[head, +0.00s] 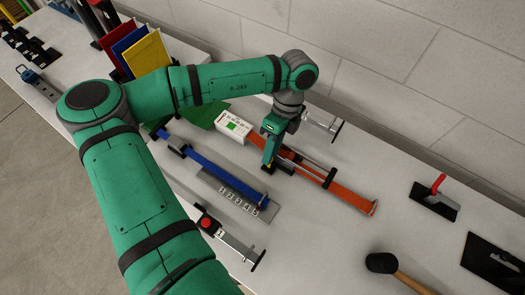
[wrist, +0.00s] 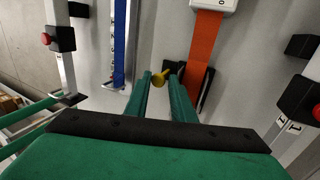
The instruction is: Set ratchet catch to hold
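The yellow lever is hidden there behind my gripper.
A blue bar clamp (head: 225,176) and a numbered plate (head: 238,203) lie to the left. A grey bar with a red button (head: 206,222) is in front. A white box (head: 233,127) stands close behind my gripper. A mallet (head: 382,263) and trowel (head: 433,199) lie to the right.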

